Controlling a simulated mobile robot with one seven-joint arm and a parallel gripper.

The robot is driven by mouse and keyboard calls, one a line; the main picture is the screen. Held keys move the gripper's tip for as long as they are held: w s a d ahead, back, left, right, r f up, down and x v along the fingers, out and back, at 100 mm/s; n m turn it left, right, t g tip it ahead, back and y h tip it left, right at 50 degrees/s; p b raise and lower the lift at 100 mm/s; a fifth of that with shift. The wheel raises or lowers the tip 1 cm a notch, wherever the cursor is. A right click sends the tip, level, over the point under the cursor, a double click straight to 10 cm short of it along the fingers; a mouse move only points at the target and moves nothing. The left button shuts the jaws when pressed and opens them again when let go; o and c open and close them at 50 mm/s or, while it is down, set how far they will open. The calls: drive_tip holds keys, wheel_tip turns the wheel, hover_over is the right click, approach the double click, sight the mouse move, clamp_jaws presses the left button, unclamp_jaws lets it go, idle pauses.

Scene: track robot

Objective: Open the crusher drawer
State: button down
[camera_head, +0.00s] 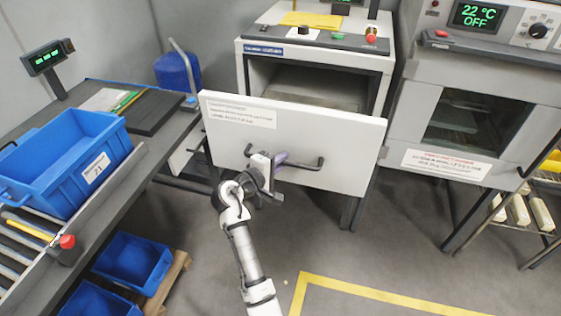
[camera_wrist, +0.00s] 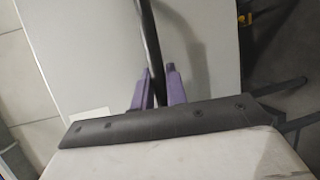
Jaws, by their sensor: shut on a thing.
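The crusher (camera_head: 290,47) is a white cabinet at the top middle of the head view. Its drawer has a wide white front panel (camera_head: 335,132) that stands out from the cabinet, with the dark opening showing above and behind it. A dark bar handle (camera_head: 318,164) runs across the panel's lower part.
An oven-like machine (camera_head: 470,110) stands to the right of the crusher. A bench with a blue crate (camera_head: 65,160) is at left, close to the drawer's left edge. Blue bins (camera_head: 133,262) sit low beside it. The floor in front of the drawer is clear, with yellow marking.

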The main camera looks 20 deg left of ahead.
drive_tip(key=shift+s, duration=0.2)
idle(0.3)
drive_tip(key=c, duration=1.4)
unclamp_jaws()
drive_tip(key=b+v, duration=0.3)
drive_tip(key=v, duration=1)
drive_tip(key=shift+s+a, duration=0.15)
drive_tip(key=shift+s, duration=0.2)
drive_tip(key=shift+r, duration=0.1)
